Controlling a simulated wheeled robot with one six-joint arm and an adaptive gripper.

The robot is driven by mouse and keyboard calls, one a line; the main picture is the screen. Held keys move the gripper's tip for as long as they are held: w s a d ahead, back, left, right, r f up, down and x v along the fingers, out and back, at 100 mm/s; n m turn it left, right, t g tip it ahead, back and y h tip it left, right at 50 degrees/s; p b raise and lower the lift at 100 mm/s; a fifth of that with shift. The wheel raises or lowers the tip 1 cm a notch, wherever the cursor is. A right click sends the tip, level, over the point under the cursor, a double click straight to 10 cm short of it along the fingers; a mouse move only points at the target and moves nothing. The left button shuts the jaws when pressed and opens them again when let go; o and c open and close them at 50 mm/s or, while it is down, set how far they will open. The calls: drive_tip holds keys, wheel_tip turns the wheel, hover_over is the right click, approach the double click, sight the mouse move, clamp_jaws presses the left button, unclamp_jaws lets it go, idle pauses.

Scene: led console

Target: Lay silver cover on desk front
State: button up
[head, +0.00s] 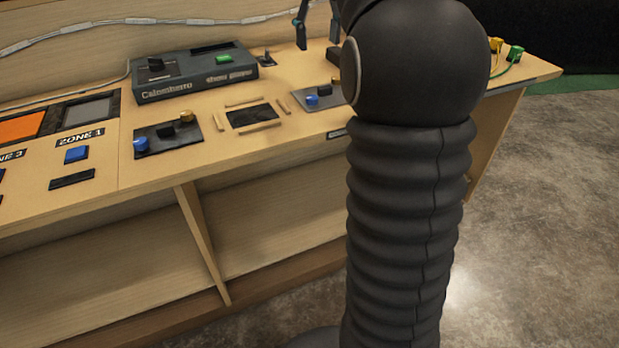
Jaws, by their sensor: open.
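No silver cover can be made out in the head view; my arm hides part of the desk. The wooden desk (225,158) runs across the picture, its front edge facing me. My gripper (317,46) shows only in part at the top, left of my dark arm. Its two thin dark fingers are apart, over the back part of the desk, with nothing visible between them. Whether the fingertips touch anything is unclear.
A dark console box (195,75) with a green button stands at the back. Blue-knob panels (168,138) and a dark recess framed by wooden strips (250,116) lie nearer the front. An orange screen (20,128) is left. Bare floor (555,210) lies right.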

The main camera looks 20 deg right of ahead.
drive_tip(key=s+a+f+t, duration=0.2)
drive_tip(key=s+a+f, duration=0.3)
drive_tip(key=s+a, duration=0.45)
drive_tip(key=s+a+f+t, duration=0.1)
drive_tip(key=s+a+f, duration=0.1)
drive_tip(key=s+f, duration=0.5)
drive_tip(key=s+a+f+t, duration=0.1)
drive_tip(key=s+f, duration=0.6)
drive_tip(key=s, duration=0.1)
drive_tip(key=shift+s+a+f+t, duration=0.25)
drive_tip(key=shift+s+a+t, duration=0.15)
drive_tip(key=c, duration=0.4)
drive_tip(key=shift+o, duration=0.2)
drive_tip(key=shift+d, duration=0.15)
